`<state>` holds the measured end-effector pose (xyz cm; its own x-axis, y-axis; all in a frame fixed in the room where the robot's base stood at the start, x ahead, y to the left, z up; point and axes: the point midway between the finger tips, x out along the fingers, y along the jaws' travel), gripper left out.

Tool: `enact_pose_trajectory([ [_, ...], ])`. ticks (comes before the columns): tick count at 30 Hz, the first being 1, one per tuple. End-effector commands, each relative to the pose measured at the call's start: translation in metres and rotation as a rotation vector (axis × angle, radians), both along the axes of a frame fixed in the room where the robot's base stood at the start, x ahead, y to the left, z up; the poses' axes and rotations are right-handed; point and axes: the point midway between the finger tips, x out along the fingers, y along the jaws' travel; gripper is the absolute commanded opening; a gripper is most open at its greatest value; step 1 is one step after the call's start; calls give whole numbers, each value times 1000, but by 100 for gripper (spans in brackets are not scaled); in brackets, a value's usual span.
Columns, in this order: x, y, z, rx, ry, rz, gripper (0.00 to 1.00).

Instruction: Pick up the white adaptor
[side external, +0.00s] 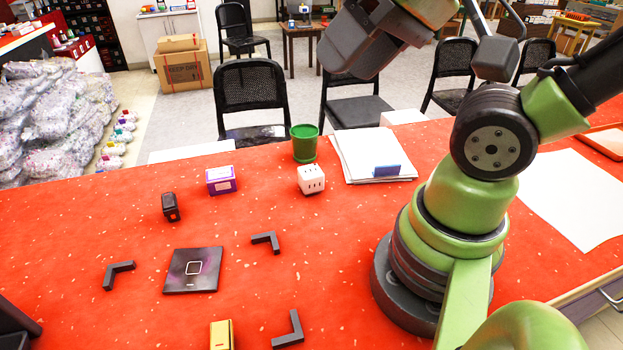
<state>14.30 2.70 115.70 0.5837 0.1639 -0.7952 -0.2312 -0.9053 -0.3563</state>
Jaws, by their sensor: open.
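The white adaptor (311,180) is a small white cube with dark slots on its faces. It stands on the red table (130,235), just in front of a green cup and left of a stack of white paper. My gripper (352,58) is at the top of the view, raised well above the table and apart from the adaptor. It is grey, open and seen from the side. Nothing shows between its fingers, though its far side is hidden.
A green cup (304,143) stands close behind the adaptor. A paper stack (372,158) bears a blue block (387,171). A purple box (221,180), a black block (170,206), a dark square plate (193,270) and a yellow block (221,335) lie left and front, among dark corner brackets (266,242).

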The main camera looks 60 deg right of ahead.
Motion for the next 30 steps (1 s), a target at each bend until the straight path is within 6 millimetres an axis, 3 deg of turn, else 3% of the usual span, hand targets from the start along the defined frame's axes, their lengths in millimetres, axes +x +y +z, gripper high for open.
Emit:
enact_pose_trajectory([
  [6,0,0,0,0,0,0,43],
  [11,0,0,0,0,0,0,79],
  [22,5,-2,-2,18,41,-27,79],
  [30,47,-23,-29,228,357,-262,79],
])
